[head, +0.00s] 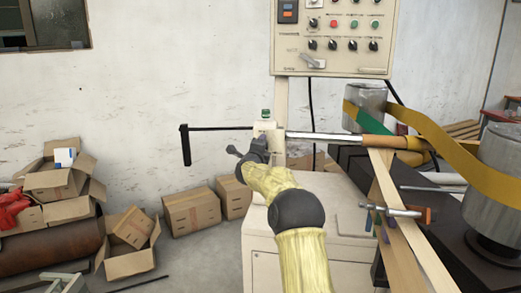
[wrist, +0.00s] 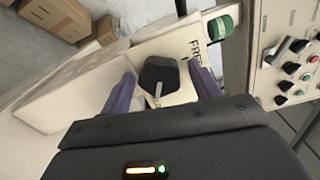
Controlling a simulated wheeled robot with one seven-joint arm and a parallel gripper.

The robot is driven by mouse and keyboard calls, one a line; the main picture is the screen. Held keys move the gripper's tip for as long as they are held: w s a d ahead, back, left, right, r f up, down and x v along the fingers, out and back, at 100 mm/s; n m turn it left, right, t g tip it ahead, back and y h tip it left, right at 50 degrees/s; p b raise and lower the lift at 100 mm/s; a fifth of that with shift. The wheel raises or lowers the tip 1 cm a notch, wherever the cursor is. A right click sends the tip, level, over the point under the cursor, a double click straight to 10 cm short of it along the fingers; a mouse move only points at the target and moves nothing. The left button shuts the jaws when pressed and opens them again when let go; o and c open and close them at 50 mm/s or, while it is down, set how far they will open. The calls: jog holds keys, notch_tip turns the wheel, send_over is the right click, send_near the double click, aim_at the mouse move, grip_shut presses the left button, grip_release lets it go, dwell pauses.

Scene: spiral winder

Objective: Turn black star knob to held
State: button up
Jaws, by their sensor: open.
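The black knob (wrist: 160,73) shows in the wrist view on a cream housing, with a pale metal stem or pointer at its lower edge. The word FREE is printed on the housing to its right. My gripper (wrist: 163,84) is open, with one purple finger on each side of the knob; I cannot tell whether either finger touches it. In the head view my gripper (head: 258,146) is at the cream housing (head: 270,128) and hides part of it.
A crank with a black grip (head: 186,146) reaches left from the housing. A green cap (head: 266,113) sits on top, also in the wrist view (wrist: 220,26). A control panel (head: 333,38) hangs above. A shaft with yellow webbing (head: 430,140) is at right. Cardboard boxes (head: 190,210) stand left.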

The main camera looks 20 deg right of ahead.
jog(key=shift+s+a, duration=0.1)
jog(key=b+v, duration=0.2)
jog(key=v, duration=1.5)
jog(key=shift+a, duration=0.15)
